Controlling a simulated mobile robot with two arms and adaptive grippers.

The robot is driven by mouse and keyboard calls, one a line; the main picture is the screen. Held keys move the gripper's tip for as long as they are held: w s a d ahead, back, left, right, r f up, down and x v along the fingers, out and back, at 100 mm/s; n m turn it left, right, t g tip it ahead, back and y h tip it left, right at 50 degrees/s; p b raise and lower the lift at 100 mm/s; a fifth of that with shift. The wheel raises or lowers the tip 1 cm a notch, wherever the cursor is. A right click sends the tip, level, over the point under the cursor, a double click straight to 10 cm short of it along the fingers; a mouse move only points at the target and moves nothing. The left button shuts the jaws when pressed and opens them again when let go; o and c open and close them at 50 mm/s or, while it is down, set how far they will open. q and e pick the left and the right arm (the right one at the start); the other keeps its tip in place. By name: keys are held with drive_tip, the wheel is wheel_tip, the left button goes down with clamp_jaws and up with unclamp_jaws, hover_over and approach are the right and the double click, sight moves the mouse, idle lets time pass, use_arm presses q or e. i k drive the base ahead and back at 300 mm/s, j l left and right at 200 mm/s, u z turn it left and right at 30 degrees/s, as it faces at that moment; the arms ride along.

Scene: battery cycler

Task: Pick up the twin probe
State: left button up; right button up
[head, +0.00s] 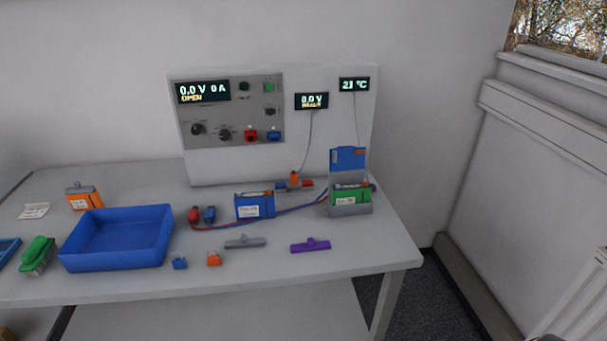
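What looks like the twin probe (294,178) is a small orange piece at the back of the table.
A blue battery (254,206) stands in front of the probe. Red and blue leads cross between. A blue tray (70,248) and purple piece (310,245) lie nearer.

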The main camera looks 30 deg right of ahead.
sight(307, 184)
drive_tip(key=z, duration=0.95)
